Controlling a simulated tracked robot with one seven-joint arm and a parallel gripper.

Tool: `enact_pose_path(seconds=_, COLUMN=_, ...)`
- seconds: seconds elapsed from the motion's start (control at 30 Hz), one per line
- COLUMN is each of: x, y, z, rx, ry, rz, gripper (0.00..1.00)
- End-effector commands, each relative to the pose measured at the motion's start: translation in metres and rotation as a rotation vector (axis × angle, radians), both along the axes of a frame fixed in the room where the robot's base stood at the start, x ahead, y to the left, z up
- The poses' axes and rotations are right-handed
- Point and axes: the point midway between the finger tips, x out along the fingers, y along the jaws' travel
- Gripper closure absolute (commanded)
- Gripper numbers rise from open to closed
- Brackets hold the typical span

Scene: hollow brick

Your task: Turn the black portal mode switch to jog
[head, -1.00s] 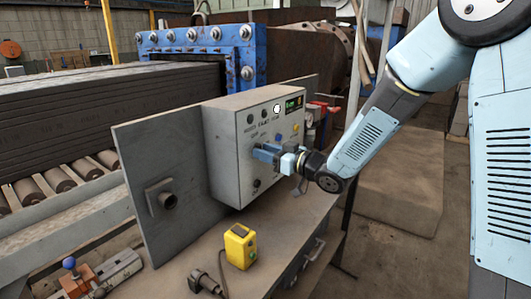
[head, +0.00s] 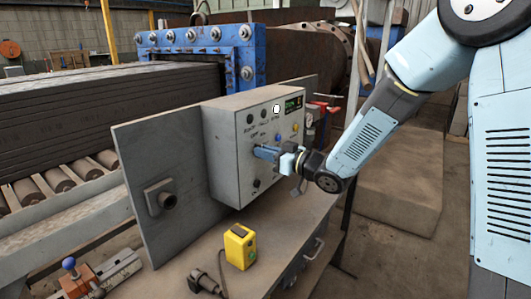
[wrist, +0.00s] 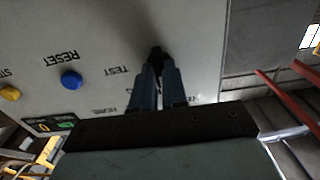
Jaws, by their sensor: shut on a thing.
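The grey control box (head: 222,150) stands on the bench, its labelled front panel facing right. My gripper (head: 258,152) reaches it from the right, with its blue fingers at the panel. In the wrist view the two fingers (wrist: 157,72) are closed on a small black switch knob (wrist: 158,52) on the panel, which shows upside down. The word TEST is printed to the left of the knob, and another label is partly hidden by the fingers. The fingers hide most of the knob, so its pointing direction cannot be told. In the head view the fingers hide it.
A blue button (wrist: 71,80) marked RESET, a yellow button (wrist: 9,93) and a small display (wrist: 48,125) are on the same panel. A black knob (head: 257,183) sits below my gripper. A yellow box (head: 240,246) stands on the bench. Red clamp handles (head: 326,105) are behind the panel.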

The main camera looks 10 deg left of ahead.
Motion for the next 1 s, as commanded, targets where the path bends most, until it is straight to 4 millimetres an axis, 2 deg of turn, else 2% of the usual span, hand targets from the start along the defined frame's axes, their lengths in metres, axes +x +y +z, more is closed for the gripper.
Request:
enact_pose_path(seconds=0.27, x=0.0027, y=-0.0023, z=0.0009, rx=0.039, ry=0.09, rz=-0.005, gripper=1.0)
enact_pose_path(seconds=1.0, x=0.0062, y=-0.0046, z=0.0003, rx=0.255, ry=0.608, rz=-0.008, gripper=1.0)
